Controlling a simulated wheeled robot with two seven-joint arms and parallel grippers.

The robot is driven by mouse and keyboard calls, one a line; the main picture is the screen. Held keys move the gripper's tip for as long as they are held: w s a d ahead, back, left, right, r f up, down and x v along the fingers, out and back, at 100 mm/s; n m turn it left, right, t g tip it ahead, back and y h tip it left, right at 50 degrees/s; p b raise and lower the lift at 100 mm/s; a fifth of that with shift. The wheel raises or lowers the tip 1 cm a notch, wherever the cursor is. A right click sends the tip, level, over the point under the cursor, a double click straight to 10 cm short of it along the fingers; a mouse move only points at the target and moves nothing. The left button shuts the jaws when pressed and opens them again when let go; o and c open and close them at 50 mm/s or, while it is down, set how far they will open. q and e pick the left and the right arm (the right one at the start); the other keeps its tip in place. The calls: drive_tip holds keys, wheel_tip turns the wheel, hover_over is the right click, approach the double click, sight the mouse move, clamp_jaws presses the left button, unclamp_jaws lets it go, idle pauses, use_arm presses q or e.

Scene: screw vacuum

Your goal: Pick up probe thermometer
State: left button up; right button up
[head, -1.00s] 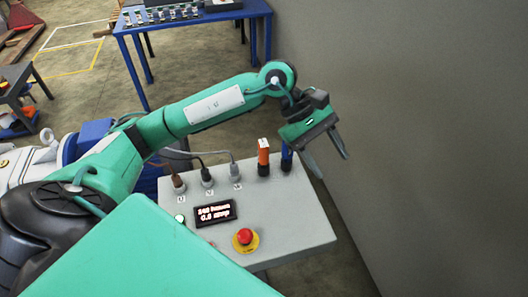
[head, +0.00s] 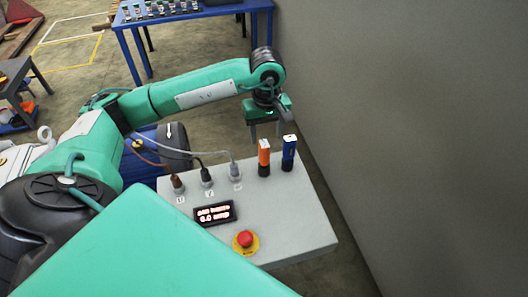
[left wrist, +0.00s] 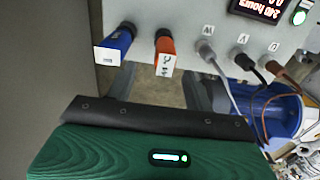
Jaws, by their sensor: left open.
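Two upright handles stand in dark sockets at the far right of the grey panel: an orange one (head: 264,155) and a blue one (head: 289,152), each with a white label on top. The orange handle (left wrist: 164,46) and the blue handle (left wrist: 118,42) also show in the left wrist view. My left gripper (head: 265,131) is open and empty, its fingers pointing down just beyond the panel's far edge, behind the orange handle. In the left wrist view its fingers (left wrist: 157,85) lie below the orange handle. My right gripper is not in view.
The grey panel (head: 285,210) carries three cable plugs (head: 206,176), a lit display (head: 214,213) and a red button (head: 245,238). A grey wall (head: 410,130) rises close on the right. A blue table (head: 190,17) stands at the back.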

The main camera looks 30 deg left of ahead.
sight(264, 143)
use_arm(q)
drive_tip(key=shift+f, duration=0.45)
drive_tip(key=shift+s+f+p, duration=0.2)
drive_tip(key=shift+f+p, duration=0.4)
drive_tip(key=shift+p, duration=0.1)
drive_tip(key=f, duration=0.1)
drive_tip(key=f+p, duration=0.1)
drive_tip(key=f, duration=0.1)
drive_tip(key=shift+s+a, duration=0.1)
drive_tip(key=shift+s, duration=0.15)
drive_tip(key=shift+w+f+p, duration=0.1)
drive_tip(key=shift+f+p, duration=0.2)
drive_tip(key=shift+f, duration=0.2)
drive_tip(key=c, duration=1)
drive_tip(key=shift+c, duration=0.7)
drive_tip(key=shift+r, duration=0.15)
